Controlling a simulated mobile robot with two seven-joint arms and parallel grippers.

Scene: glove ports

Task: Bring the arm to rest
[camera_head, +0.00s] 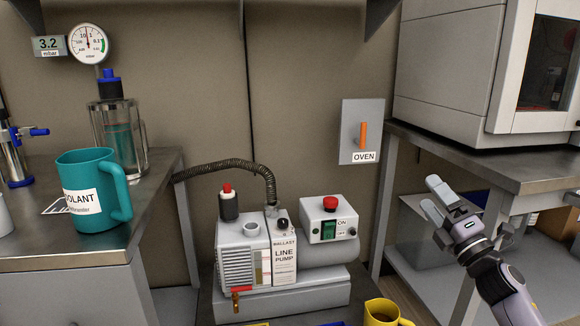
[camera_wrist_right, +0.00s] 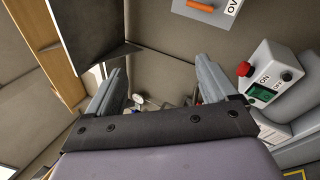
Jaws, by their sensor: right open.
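My right gripper (camera_head: 434,201) is at the right of the head view, in the air in front of the right bench. Its two fingers are apart with nothing between them. In the right wrist view the same gripper (camera_wrist_right: 160,88) shows both fingers spread and empty. My left gripper is in neither view.
A grey line pump (camera_head: 240,266) with a hose stands low in the middle. A teal jug (camera_head: 92,200) is on the left bench and a yellow jug (camera_head: 383,313) at the bottom. The OVEN switch (camera_head: 362,131) is on the wall. The right bench (camera_head: 470,160) carries a large oven (camera_head: 450,70).

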